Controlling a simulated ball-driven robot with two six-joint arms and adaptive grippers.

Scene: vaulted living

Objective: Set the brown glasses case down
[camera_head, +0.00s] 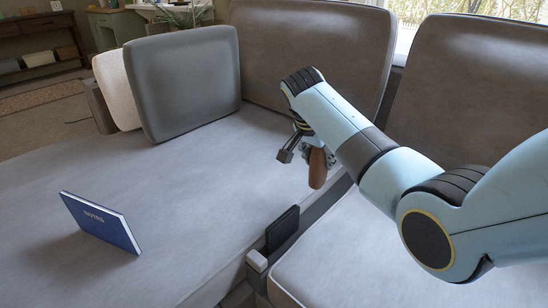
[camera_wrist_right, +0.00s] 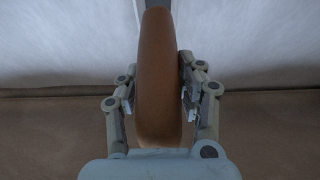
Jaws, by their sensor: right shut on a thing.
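The brown glasses case (camera_head: 317,169) hangs roughly upright from my right gripper (camera_head: 303,152) in the head view, over the grey sofa seat (camera_head: 200,190) near the gap between two cushions. In the right wrist view the brown case (camera_wrist_right: 158,75) runs lengthwise between the two fingers of my right gripper (camera_wrist_right: 160,98), which is shut on it. The case's lower end appears above the seat, but I cannot tell the exact height. My left gripper is not in view.
A blue notebook (camera_head: 101,222) stands tilted on the left seat. A dark flat object (camera_head: 282,229) sits in the gap between the cushions. A grey pillow (camera_head: 184,82) leans at the back left. The middle of the left seat is clear.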

